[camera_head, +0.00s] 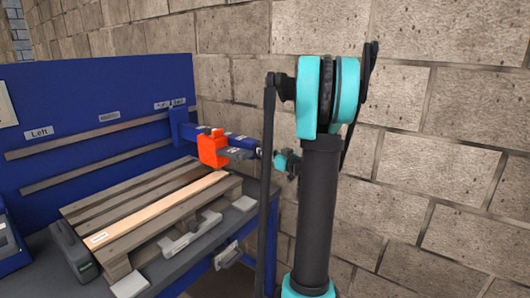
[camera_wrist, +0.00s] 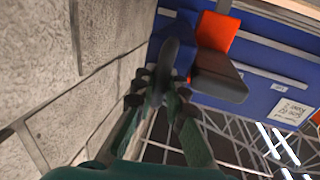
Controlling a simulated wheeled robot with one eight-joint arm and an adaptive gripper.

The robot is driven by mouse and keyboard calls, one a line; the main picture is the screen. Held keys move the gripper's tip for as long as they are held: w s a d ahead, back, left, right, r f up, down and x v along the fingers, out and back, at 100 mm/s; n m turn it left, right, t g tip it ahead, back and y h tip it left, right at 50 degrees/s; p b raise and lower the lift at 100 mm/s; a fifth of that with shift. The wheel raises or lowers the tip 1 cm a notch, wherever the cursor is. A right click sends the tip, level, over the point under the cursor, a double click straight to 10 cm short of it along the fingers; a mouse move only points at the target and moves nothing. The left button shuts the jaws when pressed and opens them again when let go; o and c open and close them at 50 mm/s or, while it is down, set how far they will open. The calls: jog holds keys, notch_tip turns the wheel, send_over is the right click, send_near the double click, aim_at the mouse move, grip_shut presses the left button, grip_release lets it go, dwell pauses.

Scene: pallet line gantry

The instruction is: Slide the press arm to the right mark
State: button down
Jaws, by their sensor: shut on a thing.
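The press arm is a blue bar (camera_head: 238,139) with an orange-red block (camera_head: 212,149). It reaches out from a blue carriage (camera_head: 180,126) on the back panel's rails. The carriage stands at the panel's right part, just under the rightmost label (camera_head: 170,103), whose text is hard to read. In the wrist view the orange-red block (camera_wrist: 217,32) is beside a dark rounded handle (camera_wrist: 173,52). My gripper (camera_wrist: 162,82) is shut on this handle. In the head view my gripper (camera_head: 283,160) is at the arm's free end, partly hidden by my arm.
A "Left" label (camera_head: 39,132) and a middle label (camera_head: 109,116) sit above the upper rail (camera_head: 75,138). A wooden pallet (camera_head: 150,205) lies on the bench below the press arm. A brick wall (camera_head: 440,140) stands close behind and to the right.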

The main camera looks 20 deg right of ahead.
jog(key=c, duration=1.8)
grip_release()
jog(key=v, duration=1.2)
jog(key=s+a+f+m+g, duration=0.1)
jog(key=s+a+f+g, duration=0.25)
jog(key=a, duration=0.25)
jog(key=s+a+f+g+h, duration=0.1)
jog(key=s+a+f+g, duration=0.1)
jog(key=a+f, duration=0.35)
jog(key=s+a+f+m+g, duration=0.1)
jog(key=s+a+f+g, duration=0.2)
jog(key=a, duration=0.3)
jog(key=s+f+m+g+h, duration=0.3)
jog(key=s+f+h, duration=0.3)
jog(key=s, duration=0.8)
notch_tip(320, 180, down, 3)
jog(key=shift+s+d+f+g+h, duration=0.1)
jog(key=shift+s+d+g+h, duration=0.2)
jog(key=shift+s+d+g, duration=0.05)
